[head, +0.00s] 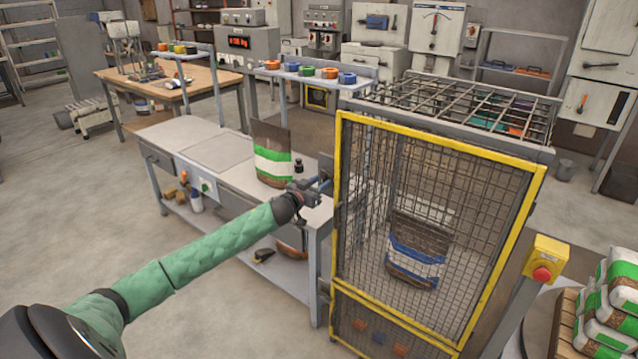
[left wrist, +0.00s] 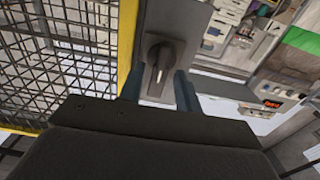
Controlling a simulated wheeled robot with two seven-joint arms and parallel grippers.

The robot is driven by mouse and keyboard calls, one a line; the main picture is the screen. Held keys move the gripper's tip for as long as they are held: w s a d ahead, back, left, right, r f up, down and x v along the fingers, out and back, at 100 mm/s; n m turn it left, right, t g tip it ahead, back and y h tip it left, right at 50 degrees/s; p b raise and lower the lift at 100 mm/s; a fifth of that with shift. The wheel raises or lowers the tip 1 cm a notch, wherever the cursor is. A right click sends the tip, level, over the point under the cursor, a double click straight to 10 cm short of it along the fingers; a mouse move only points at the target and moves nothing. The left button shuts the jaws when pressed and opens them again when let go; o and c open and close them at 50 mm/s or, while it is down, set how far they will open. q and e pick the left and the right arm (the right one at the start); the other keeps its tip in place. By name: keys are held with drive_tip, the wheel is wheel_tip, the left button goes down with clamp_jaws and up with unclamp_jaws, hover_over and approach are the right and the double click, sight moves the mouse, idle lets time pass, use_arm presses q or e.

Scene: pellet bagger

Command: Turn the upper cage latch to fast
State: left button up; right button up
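The upper cage latch (left wrist: 161,62) is a dark knob with a pale-tipped handle on a grey plate, beside the yellow frame of the cage door (head: 340,150). In the left wrist view its handle points down the picture, toward my palm. My left gripper (head: 324,186) is at the latch plate on the door's left edge. Its fingers (left wrist: 158,90) are apart, one on each side of the knob. I cannot tell whether the right-hand finger touches it. In the head view the gripper hides most of the latch. My right gripper is not in view.
A lower latch (head: 323,291) sits further down the same door edge. A striped bag (head: 270,155) stands on the bench (head: 225,150) left of the cage. Another bag (head: 417,250) is behind the mesh. A yellow box with a red button (head: 543,262) stands at right.

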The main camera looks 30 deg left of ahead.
use_arm(q)
drive_tip(key=shift+c, duration=0.4)
clamp_jaws()
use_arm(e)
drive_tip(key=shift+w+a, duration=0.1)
